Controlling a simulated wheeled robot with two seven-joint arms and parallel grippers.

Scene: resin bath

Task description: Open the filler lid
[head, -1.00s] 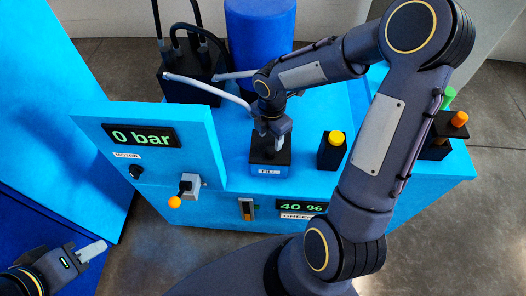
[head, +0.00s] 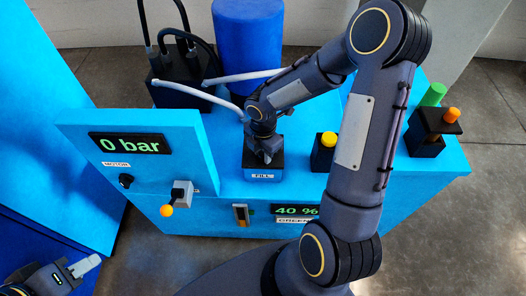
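The filler is a dark box (head: 263,175) labelled FILL on the blue machine, and its top looks closed under my gripper. My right gripper (head: 267,153) points down at the top of this box, touching or just above it. Its fingers are dark and overlap the box, so I cannot tell whether they are open or hold the lid. My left gripper (head: 85,265) is at the lower left, away from the machine. It shows one light grey finger block, and I cannot see a gap between fingers.
A panel reading 0 bar (head: 130,145) stands left of the filler, with an orange-tipped lever (head: 180,197) below. A yellow button (head: 329,139) is to the right. Pale hoses (head: 215,97) run behind. A display reads 40 % (head: 296,211). A green cylinder (head: 433,95) stands far right.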

